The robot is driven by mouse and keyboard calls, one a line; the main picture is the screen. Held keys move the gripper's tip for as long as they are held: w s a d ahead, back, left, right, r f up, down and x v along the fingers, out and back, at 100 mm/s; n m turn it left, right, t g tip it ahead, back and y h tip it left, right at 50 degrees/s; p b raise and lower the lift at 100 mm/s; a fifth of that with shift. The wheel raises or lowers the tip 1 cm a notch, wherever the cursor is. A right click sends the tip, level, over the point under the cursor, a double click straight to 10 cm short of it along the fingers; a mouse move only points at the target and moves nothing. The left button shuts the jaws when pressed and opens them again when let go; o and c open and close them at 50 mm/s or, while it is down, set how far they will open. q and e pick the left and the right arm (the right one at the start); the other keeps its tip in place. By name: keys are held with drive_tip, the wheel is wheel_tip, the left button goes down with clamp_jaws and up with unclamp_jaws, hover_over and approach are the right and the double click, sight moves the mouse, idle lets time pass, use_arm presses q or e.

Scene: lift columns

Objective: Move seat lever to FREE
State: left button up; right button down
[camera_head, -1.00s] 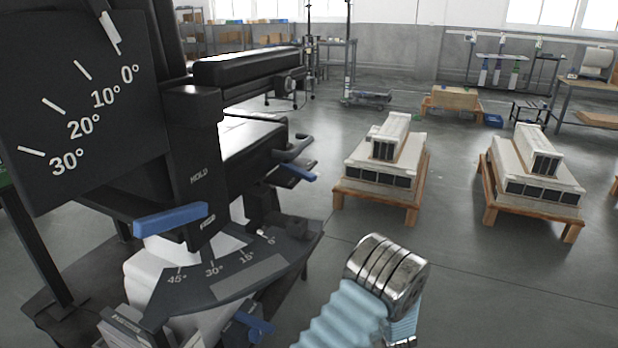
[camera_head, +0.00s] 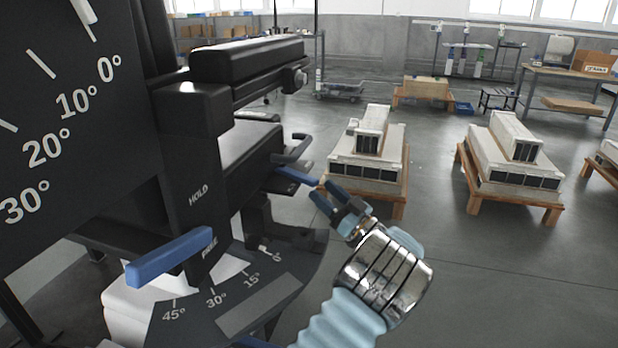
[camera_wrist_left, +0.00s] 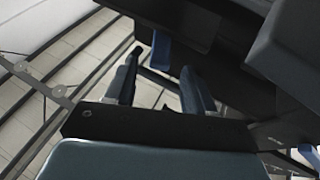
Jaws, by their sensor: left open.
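A blue lever (camera_head: 180,257) sticks out to the left beside a black upright plate (camera_head: 200,185). The plate has HOLD printed higher up and a lower label at the lever's height, partly hidden and hard to read. A second blue lever (camera_head: 295,175) lies under the seat-like pad farther back. My left gripper (camera_head: 325,192) is open and empty, its dark blue fingers just below and right of this second lever. I cannot tell whether they touch. In the left wrist view the open fingers (camera_wrist_left: 160,90) point towards dark machine parts. My right gripper is not in view.
A large dark angle dial (camera_head: 75,110) stands close at the left. A lower angle scale (camera_head: 235,295) spreads below the plate. White stacked units on wooden pallets (camera_head: 368,160) stand farther right. The grey floor (camera_head: 500,270) at the right is clear.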

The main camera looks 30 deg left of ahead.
sight(310, 178)
use_arm(q)
drive_tip(key=x, duration=0.5)
drive_tip(key=shift+w+a+r, duration=0.1)
drive_tip(key=shift+a, duration=0.3)
clamp_jaws()
